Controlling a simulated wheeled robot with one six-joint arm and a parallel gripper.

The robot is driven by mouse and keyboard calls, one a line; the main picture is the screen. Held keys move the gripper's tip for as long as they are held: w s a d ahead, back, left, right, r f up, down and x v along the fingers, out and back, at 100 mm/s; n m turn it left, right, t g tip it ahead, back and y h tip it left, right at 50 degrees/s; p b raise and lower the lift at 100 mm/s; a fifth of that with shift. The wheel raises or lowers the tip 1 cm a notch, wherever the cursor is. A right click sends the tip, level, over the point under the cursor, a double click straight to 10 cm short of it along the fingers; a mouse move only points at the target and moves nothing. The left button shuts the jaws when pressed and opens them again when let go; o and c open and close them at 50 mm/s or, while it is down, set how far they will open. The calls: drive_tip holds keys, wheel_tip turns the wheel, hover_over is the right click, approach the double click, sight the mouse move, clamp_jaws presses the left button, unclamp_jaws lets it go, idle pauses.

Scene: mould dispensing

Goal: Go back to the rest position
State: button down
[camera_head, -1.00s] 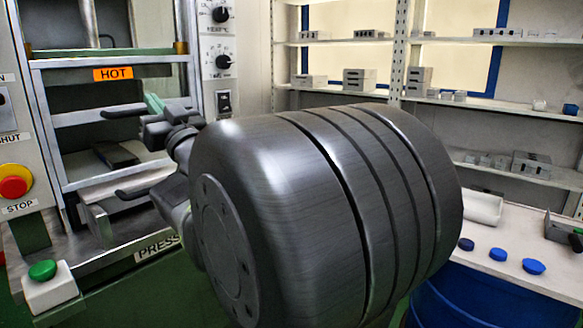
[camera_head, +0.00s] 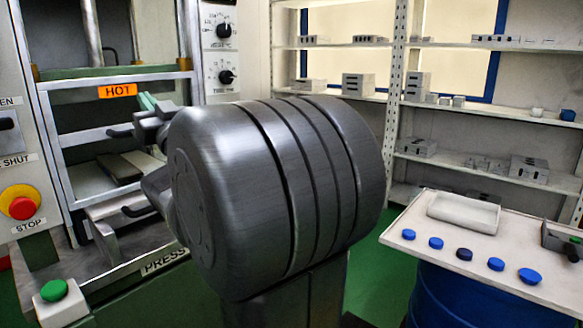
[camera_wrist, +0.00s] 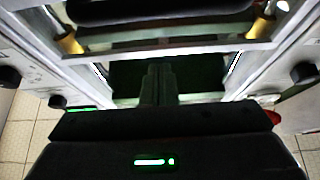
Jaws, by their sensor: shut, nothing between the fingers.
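My gripper shows in the wrist view (camera_wrist: 159,68) as two dark fingers side by side, shut with nothing between them. They point toward the dark opening between the press's metal side rails. In the head view the press (camera_head: 120,78), with an orange HOT label, stands at the left. My large grey arm link fills the middle of that view and hides part of the press front. The end of my arm is partly hidden behind this link, close in front of the press opening.
A white table (camera_head: 415,217) on a blue drum (camera_head: 455,300) holds several blue caps, a shallow white tray (camera_head: 463,212) and a grey block. Shelves with grey moulds (camera_head: 358,84) stand behind. A red STOP button (camera_head: 22,207) and a green button (camera_head: 54,290) are at the left.

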wheel_tip(320, 180, up, 22)
drive_tip(key=p, duration=2)
drive_tip(key=shift+f+p, duration=0.2)
drive_tip(key=shift+p, duration=0.15)
drive_tip(key=shift+d, duration=0.15)
